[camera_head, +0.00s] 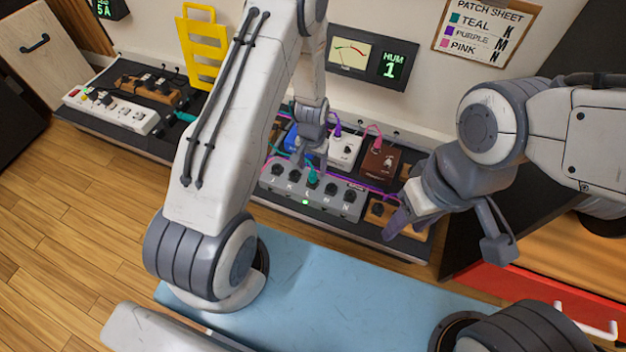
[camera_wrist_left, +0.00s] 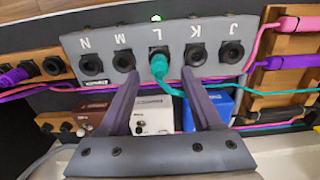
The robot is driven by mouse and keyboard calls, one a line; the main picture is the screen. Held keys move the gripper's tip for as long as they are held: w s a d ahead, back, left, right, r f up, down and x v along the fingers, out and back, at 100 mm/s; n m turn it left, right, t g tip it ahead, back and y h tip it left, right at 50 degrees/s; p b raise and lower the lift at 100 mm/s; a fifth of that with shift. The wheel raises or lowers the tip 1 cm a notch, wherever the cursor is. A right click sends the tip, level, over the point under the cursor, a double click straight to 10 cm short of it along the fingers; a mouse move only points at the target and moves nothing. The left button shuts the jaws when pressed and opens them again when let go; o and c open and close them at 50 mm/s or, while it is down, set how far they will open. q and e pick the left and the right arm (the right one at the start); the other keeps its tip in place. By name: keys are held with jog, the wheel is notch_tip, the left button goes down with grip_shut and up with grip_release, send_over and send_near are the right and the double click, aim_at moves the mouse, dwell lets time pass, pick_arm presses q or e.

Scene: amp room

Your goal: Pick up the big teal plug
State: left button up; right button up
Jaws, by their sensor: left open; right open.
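A teal plug (camera_head: 312,179) sits in the middle socket of the grey switch box (camera_head: 335,203). In the left wrist view the teal plug (camera_wrist_left: 159,66) is in the socket marked L, and its teal cable runs off to the right. My left gripper (camera_head: 311,165) is open and empty above the box. In the left wrist view its two fingers (camera_wrist_left: 162,88) are spread, with the plug beyond them and between their lines. My right gripper (camera_head: 393,225) is by the box's right end; its fingers overlap in the head view. Another teal piece (camera_head: 184,117) lies by the left power strip.
White (camera_head: 343,150) and brown (camera_head: 379,160) pedals stand behind the box, with purple and pink cables. A purple plug (camera_wrist_left: 12,76) is in a wooden block in the left wrist view. A patch sheet (camera_head: 487,30) and a meter reading HUM 1 (camera_head: 366,58) are on the wall.

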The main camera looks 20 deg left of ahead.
aim_at(313, 172)
pick_arm(q)
notch_tip(313, 172, down, 4)
jog(key=shift+r+b, duration=0.15)
jog(key=shift+b, duration=0.65)
jog(key=shift+r, duration=0.1)
pick_arm(e)
notch_tip(313, 172, down, 2)
jog(key=shift+f, duration=0.15)
pick_arm(q)
grip_shut()
